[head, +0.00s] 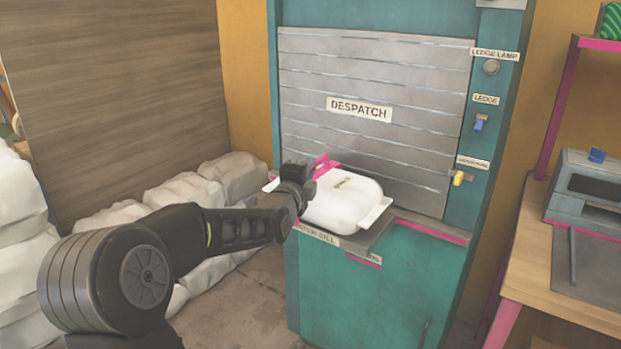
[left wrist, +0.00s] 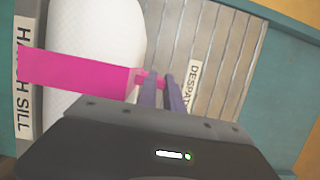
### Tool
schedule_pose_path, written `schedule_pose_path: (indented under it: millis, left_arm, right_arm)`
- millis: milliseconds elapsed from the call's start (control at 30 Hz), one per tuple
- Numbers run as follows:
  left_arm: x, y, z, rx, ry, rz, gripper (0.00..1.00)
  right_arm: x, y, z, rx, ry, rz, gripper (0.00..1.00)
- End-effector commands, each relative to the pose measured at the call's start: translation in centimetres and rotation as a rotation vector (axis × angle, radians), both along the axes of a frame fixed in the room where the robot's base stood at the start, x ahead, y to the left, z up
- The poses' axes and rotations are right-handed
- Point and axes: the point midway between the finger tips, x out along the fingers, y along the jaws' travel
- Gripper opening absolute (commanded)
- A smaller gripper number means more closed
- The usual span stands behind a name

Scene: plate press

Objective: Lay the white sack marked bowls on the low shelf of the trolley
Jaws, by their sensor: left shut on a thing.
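The white sack (head: 345,205) lies on the metal sill (head: 371,236) in front of the closed despatch shutter. Its dark marking is too small to read. In the left wrist view the white sack (left wrist: 95,35) is beside the closed fingers (left wrist: 160,88). Whether the sack bears fully on the sill is hard to tell. The trolley and my right gripper are not in view.
The shutter (head: 400,150) stands in a teal cabinet (head: 375,300) with switches on its right. White sacks (head: 110,215) are piled along the left wall. A wooden bench (head: 540,270) with a grey machine (head: 590,195) is at the right.

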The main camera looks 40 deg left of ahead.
Motion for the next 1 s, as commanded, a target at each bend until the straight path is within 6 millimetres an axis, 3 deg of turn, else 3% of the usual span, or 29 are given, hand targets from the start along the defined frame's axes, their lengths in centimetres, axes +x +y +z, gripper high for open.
schedule_pose_path:
  millis: [33,400,600,1000]
  left_arm:
    - [0.0,-0.1,1.6,0.004,-0.015,-0.001,0.0]
    - [0.0,0.0,7.6,0.003,-0.015,0.001,0.0]
    - [0.0,0.0,8.6,0.002,-0.013,0.0,0.0]
    - [0.0,0.0,8.6,0.002,-0.012,0.0,0.0]
  right_arm:
    - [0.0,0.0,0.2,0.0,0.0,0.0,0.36]
    - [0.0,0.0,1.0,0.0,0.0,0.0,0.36]
    - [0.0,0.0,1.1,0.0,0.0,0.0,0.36]
    - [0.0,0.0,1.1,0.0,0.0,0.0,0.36]
